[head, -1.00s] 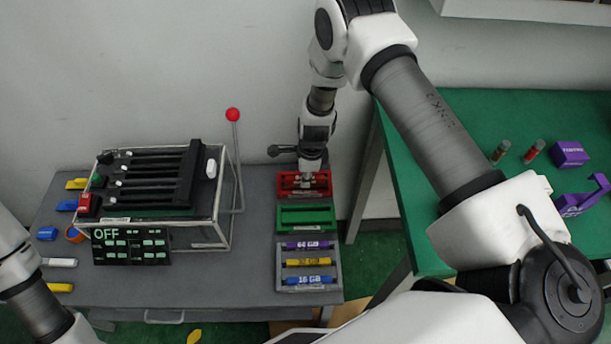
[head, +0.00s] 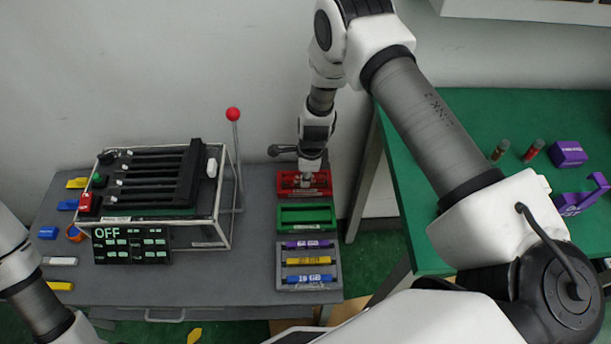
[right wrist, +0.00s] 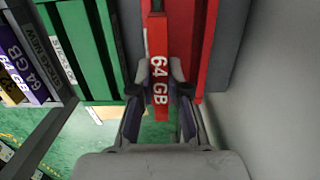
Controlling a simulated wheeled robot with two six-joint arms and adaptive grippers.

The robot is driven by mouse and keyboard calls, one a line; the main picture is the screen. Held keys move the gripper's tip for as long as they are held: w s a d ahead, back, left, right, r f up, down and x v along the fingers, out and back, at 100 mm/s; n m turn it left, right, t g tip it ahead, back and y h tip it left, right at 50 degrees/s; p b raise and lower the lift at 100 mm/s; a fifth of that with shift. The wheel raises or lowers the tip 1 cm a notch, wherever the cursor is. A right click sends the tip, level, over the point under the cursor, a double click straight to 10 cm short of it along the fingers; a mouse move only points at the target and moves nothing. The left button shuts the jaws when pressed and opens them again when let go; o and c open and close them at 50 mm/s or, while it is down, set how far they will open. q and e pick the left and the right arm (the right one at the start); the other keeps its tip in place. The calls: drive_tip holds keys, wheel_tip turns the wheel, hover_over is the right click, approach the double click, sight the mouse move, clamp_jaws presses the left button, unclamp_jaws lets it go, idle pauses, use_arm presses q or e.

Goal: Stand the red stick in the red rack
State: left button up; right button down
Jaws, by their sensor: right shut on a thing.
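The red rack (head: 322,190) is at the back right of the grey table, behind the green rack. It also shows in the right wrist view (right wrist: 195,50). My right gripper (head: 306,180) points down over the red rack. In the right wrist view it is shut on the red stick (right wrist: 160,80), marked "64 GB", with one finger on each side. The stick lines up lengthwise with the red rack; I cannot tell how deep it sits in it. In the head view the gripper hides most of the stick. My left gripper is out of view; only part of that arm shows.
The green rack (head: 306,228) looks empty. A grey rack (head: 283,270) in front holds purple, yellow and blue sticks. A red-knobbed lever (head: 234,130) and a caged switch box (head: 225,215) stand to the left. A green table (head: 480,120) is at the right.

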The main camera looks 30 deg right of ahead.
drive_tip(key=shift+f+b, duration=0.75)
drive_tip(key=shift+f, duration=0.6)
drive_tip(key=c, duration=1.1)
unclamp_jaws()
drive_tip(key=shift+o, duration=0.2)
drive_tip(key=r, duration=0.8)
drive_tip(key=d+r, duration=0.1)
drive_tip(key=r, duration=0.3)
drive_tip(key=shift+s, duration=0.25)
